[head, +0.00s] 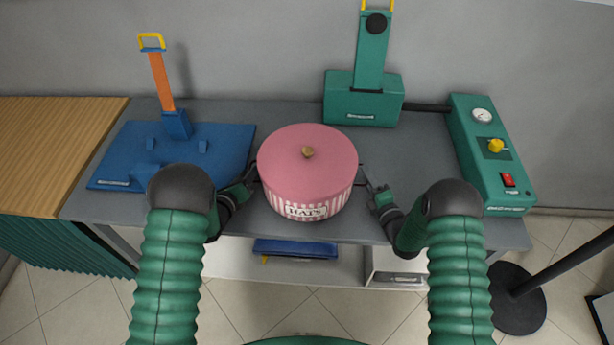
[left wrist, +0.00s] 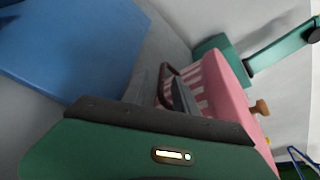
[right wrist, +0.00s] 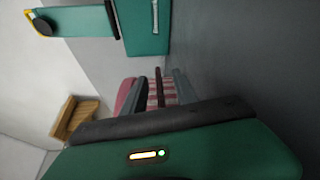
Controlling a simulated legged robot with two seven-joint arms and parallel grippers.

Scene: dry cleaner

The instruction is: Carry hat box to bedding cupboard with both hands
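The hat box (head: 306,170) is round, with a pink lid, a tan knob and pink-and-white striped sides labelled "HATS". It stands upright on the grey worktop. My left gripper (head: 251,176) is at its left side and my right gripper (head: 367,183) at its right side, both with fingers apart. In the left wrist view, a dark side handle (left wrist: 166,82) shows near the left fingers. In the right wrist view, a dark strip like a handle (right wrist: 158,88) lies between the right fingers. Contact cannot be told. I cannot identify the bedding cupboard.
A blue press (head: 130,150) with an orange arm stands left on the worktop (head: 400,225). A green machine (head: 362,98) stands behind the box, and a green control unit (head: 492,155) at right. A wooden-topped cabinet (head: 50,150) adjoins at left. A round black stand base (head: 517,305) is on the floor at right.

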